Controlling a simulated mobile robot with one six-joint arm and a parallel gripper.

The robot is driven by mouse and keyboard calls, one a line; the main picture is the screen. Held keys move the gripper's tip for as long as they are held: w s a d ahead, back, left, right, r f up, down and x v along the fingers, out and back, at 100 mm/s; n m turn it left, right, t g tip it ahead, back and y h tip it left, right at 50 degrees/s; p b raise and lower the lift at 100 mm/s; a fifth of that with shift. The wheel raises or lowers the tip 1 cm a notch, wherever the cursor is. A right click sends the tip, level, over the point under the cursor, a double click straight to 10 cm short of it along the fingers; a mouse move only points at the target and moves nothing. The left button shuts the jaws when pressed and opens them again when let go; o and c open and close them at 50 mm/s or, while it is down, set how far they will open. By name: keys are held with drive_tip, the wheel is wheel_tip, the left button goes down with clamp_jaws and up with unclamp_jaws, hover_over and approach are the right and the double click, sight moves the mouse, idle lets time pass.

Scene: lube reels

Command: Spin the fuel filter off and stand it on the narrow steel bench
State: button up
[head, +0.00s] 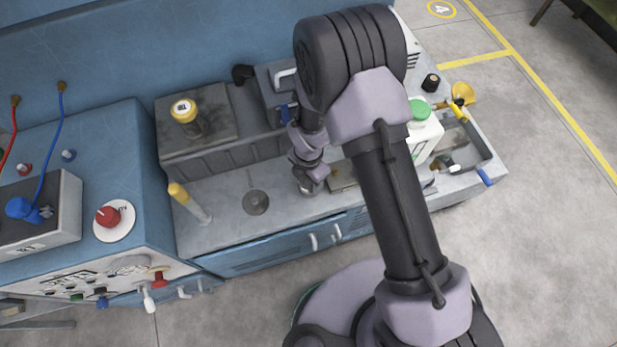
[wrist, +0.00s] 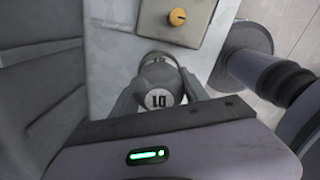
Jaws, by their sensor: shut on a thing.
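In the head view my gripper (head: 310,178) is low over the pale steel ledge (head: 228,225) along the front of the blue unit. The filter is mostly hidden there by my wrist. I cannot tell whether its base touches the ledge.
A yellow-capped canister (head: 185,112) stands behind; a green-capped white jug (head: 424,135) is right. The ledge's left part has free room.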

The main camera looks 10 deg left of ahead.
drive_tip(key=n, duration=0.2)
drive_tip(key=shift+s+d+f+n+p, duration=0.1)
drive_tip(key=shift+s+d+n+p, duration=0.1)
drive_tip(key=shift+n+p, duration=0.15)
drive_tip(key=shift+f+n, duration=0.1)
drive_tip(key=shift+n, duration=1.05)
drive_tip(key=o, duration=1.7)
drive_tip(key=shift+w+a, duration=0.1)
drive_tip(key=shift+c, duration=0.2)
